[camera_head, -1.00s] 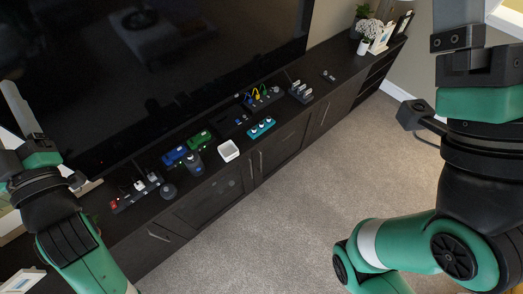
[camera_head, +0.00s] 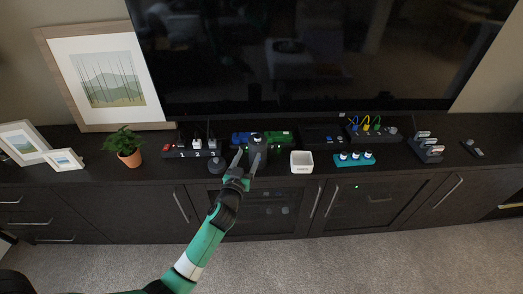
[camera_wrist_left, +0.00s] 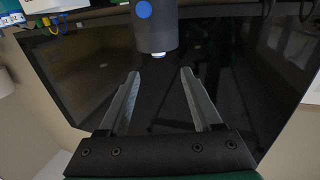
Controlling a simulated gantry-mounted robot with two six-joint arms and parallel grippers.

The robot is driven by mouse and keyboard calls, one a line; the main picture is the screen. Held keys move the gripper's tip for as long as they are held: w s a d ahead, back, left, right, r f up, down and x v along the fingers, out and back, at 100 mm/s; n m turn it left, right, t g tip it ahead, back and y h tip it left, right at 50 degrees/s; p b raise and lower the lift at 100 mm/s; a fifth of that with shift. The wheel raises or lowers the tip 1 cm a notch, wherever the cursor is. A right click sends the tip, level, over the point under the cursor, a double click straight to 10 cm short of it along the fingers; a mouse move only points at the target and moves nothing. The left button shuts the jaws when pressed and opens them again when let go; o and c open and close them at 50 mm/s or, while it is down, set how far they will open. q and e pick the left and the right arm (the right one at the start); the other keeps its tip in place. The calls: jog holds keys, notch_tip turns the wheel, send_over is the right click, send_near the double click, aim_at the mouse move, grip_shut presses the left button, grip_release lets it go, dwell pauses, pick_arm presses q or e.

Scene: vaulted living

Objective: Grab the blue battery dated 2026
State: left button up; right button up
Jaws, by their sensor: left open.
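The blue battery (camera_head: 239,138) lies on the dark cabinet top below the television, partly hidden by a dark upright cylinder (camera_head: 257,141). Its date cannot be read. A green battery (camera_head: 281,137) lies to its right. My left gripper (camera_head: 247,156) is open and empty, in front of the blue battery and the cylinder. In the left wrist view, the open fingers (camera_wrist_left: 160,76) have nothing between them, and the dark cylinder (camera_wrist_left: 156,32) with a blue dot is beyond them; no battery can be made out there. My right gripper is not in view.
A black puck (camera_head: 216,165) is left of the gripper, and a white box (camera_head: 301,162) is to its right. A power strip (camera_head: 190,149), a teal tray (camera_head: 354,159) and a potted plant (camera_head: 124,147) share the cabinet top. The television (camera_head: 330,60) stands behind.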

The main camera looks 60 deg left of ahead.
aim_at(257, 139)
pick_arm(q)
jog(key=b+x, duration=0.1)
jog(key=x, duration=0.5)
jog(key=shift+w+a+r+b, duration=0.1)
jog(key=shift+w+a+b, duration=0.1)
jog(key=shift+w+b, duration=0.2)
jog(key=shift+w+a, duration=0.1)
jog(key=shift+a, duration=0.05)
jog(key=b+x, duration=0.2)
jog(key=x, duration=0.2)
jog(key=shift+b, duration=0.3)
jog(key=shift+w+a, duration=0.2)
grip_shut()
